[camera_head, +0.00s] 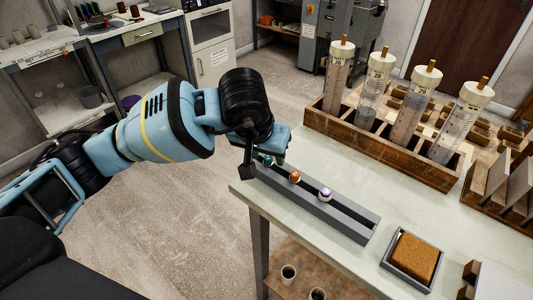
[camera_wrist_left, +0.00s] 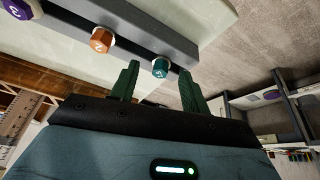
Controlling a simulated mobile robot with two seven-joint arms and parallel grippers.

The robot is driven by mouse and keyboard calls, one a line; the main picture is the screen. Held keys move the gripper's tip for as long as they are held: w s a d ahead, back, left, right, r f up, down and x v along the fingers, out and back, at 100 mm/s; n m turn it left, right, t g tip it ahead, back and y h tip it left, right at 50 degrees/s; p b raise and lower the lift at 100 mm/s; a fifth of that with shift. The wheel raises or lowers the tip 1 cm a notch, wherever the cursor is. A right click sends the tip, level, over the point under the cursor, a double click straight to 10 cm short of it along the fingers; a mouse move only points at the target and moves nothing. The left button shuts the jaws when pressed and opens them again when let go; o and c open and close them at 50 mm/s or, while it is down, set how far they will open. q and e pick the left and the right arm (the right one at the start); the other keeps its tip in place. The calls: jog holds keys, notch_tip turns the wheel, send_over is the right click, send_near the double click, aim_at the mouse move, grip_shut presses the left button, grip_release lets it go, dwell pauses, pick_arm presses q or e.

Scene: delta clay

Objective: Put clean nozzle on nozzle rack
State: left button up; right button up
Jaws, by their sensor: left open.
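The nozzle rack (camera_head: 340,215) is a long grey bar on the pale table, and it also shows in the wrist view (camera_wrist_left: 130,25). On it stand a teal nozzle (camera_head: 268,160), an orange nozzle (camera_head: 294,176) and a purple and white nozzle (camera_head: 325,194). In the wrist view they are the teal nozzle (camera_wrist_left: 160,68), the orange nozzle (camera_wrist_left: 101,40) and the purple nozzle (camera_wrist_left: 20,8). My left gripper (camera_wrist_left: 157,78) is open, its dark green fingers on either side of the teal nozzle in that view. I cannot tell whether they touch it. My right gripper is not in view.
A wooden rack (camera_head: 380,150) with several large syringes stands behind the nozzle rack. A brown sponge (camera_head: 414,257) lies in a grey tray at the front right. The table between them is bare. Cups (camera_head: 288,273) stand on the lower shelf.

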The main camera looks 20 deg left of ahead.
pick_arm(q)
jog(key=v, duration=0.7)
dwell(0.6)
